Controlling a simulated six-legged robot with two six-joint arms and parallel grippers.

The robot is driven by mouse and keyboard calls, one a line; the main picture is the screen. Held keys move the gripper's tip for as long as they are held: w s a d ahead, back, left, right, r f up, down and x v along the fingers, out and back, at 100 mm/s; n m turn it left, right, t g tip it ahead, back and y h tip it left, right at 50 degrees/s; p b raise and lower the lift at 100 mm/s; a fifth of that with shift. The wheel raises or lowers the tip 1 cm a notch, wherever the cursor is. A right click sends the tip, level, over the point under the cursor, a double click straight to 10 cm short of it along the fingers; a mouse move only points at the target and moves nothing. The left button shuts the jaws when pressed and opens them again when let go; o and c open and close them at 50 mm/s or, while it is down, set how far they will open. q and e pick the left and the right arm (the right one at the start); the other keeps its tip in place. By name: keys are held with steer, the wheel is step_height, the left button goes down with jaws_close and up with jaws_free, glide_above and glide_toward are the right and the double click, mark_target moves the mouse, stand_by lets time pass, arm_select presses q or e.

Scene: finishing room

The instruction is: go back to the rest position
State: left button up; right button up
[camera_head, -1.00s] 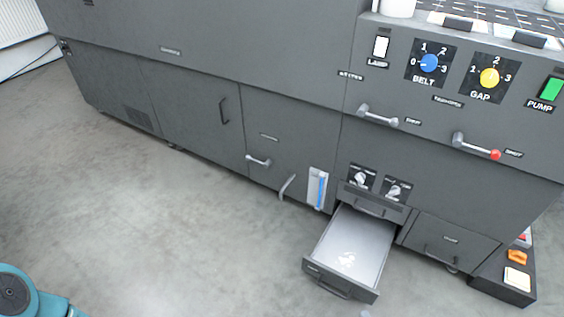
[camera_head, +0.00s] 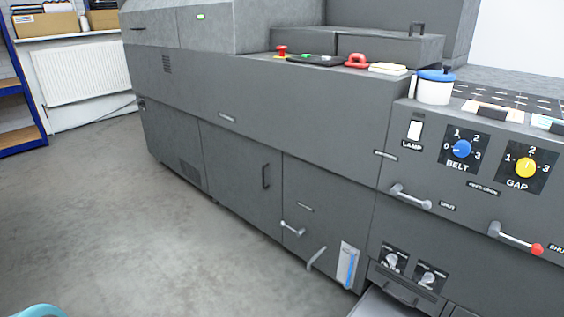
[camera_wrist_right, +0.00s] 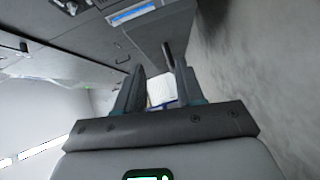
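My right gripper (camera_wrist_right: 158,78) shows in the right wrist view with its two fingers apart. I see nothing held; a pale patch shows beyond the gap. In that view the dark machine front is up and to the left of the fingers, and grey floor is to the right. My left gripper is not in view. A teal rounded part of my own body shows at the bottom left of the head view.
The long grey machine (camera_head: 240,143) fills the middle and right of the head view. Its drawer (camera_head: 376,304) sticks out at the bottom edge. A radiator (camera_head: 85,72) and blue shelving (camera_head: 22,105) stand at the far left. The floor (camera_head: 110,230) at left is clear.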

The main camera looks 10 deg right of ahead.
steer(key=w+a+r+n+y, duration=0.2)
steer(key=w+a+r+y, duration=0.1)
steer(key=w+r, duration=0.5)
steer(key=w+a+r+n+y, duration=0.35)
steer(key=w+r, duration=0.35)
steer(key=w, duration=0.4)
steer(key=w+a+r+m+g, duration=0.2)
steer(key=w+a+r+m, duration=0.25)
steer(key=a+r, duration=0.4)
steer(key=s+a+m+g+h, duration=0.2)
steer(key=s+a+m+g, duration=0.55)
steer(key=s+a, duration=0.35)
steer(key=s+d+f+m+g, duration=0.2)
steer(key=s+m+g, duration=0.5)
steer(key=s+m, duration=0.8)
step_height(320, 180, up, 27)
steer(key=s+n+p, duration=0.2)
steer(key=n+p, duration=0.1)
steer(key=p, duration=2.4)
steer(key=shift+s+a+p, duration=0.25)
steer(key=shift+a+p, duration=0.05)
steer(key=shift+d+h, duration=0.1)
steer(key=shift+h, duration=0.15)
